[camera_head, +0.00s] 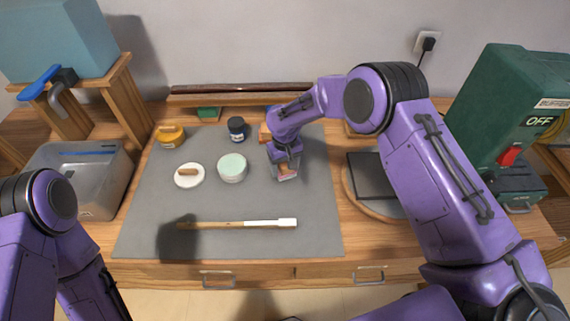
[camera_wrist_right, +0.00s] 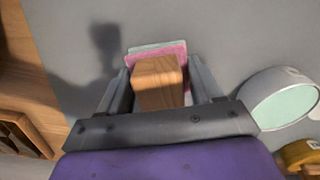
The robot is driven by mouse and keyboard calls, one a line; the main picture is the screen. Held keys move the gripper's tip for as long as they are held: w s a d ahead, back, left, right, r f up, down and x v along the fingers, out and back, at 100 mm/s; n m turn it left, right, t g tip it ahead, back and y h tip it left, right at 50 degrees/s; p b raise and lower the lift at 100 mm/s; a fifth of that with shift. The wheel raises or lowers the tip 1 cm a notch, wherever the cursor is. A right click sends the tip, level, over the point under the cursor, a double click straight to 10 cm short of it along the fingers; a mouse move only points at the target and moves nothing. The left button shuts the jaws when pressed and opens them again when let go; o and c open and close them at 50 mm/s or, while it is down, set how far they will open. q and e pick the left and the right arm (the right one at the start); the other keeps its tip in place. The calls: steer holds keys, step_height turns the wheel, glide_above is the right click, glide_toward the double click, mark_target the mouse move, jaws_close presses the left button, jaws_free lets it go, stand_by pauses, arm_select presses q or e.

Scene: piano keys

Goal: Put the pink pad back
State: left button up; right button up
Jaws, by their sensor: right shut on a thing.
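My right gripper (camera_head: 287,165) is shut on a wooden block (camera_wrist_right: 158,82) that has the pink pad (camera_wrist_right: 160,52) on its far end, with a thin pale layer beyond the pink. In the head view the pink pad (camera_head: 287,177) shows just under the fingers, over the right part of the grey mat (camera_head: 210,248). I cannot tell whether the pad touches the mat. My left arm shows at the left edge of the head view, but its gripper is out of sight.
A round tin with a pale green top (camera_head: 232,167) and a white dish (camera_head: 189,175) stand left of my right gripper. A dark jar (camera_head: 236,129) and a yellow container (camera_head: 171,136) are behind. A white-ended stick (camera_head: 265,223) lies in front. A round board (camera_head: 352,189) is at right.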

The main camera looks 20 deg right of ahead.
steer(key=shift+w+f, duration=0.1)
steer(key=shift+f, duration=0.15)
steer(key=o, duration=0.9)
steer(key=shift+o, duration=0.2)
steer(key=shift+r, duration=0.3)
step_height(320, 180, up, 12)
steer(key=shift+f+b, duration=0.15)
steer(key=shift+b, duration=0.9)
